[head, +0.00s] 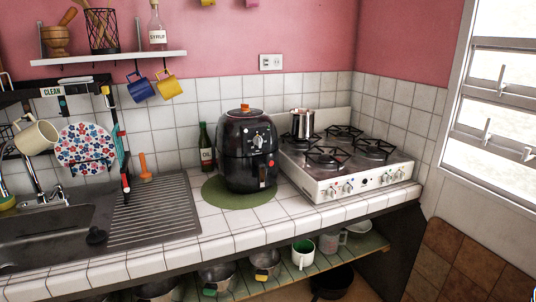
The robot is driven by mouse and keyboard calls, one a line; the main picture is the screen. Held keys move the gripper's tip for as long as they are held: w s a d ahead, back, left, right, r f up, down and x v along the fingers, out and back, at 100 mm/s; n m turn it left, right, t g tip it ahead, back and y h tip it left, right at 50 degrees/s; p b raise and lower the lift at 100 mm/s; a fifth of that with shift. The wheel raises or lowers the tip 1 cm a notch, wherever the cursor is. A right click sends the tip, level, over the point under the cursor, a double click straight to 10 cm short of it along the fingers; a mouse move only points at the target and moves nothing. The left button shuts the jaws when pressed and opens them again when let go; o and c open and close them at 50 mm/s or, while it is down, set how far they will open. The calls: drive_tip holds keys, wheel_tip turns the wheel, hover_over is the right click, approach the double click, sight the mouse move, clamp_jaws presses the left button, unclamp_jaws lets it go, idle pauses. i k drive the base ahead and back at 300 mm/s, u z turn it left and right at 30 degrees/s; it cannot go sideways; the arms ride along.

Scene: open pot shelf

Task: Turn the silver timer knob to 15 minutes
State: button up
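The silver timer knob (258,141) is on the upper front of a black air fryer (236,160). The knob is small here, and its pointer and minute marks are too fine to read. The air fryer stands upright on a round green mat (213,192) on the white tiled counter. Its front faces right and toward me. Nothing covers the knob. My gripper is not in view.
A white gas stove (320,182) with its own knobs stands right of the air fryer, with a metal pot (303,124) on it. A dark green bottle (206,152) stands close on the left. Bare counter (245,222) lies in front. A shelf (110,58) hangs upper left.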

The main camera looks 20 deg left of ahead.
sight(257, 140)
drive_tip(key=z, duration=0.05)
drive_tip(key=k, duration=1.4)
drive_tip(key=u, duration=0.6)
drive_tip(key=i, duration=1)
drive_tip(key=u, duration=0.05)
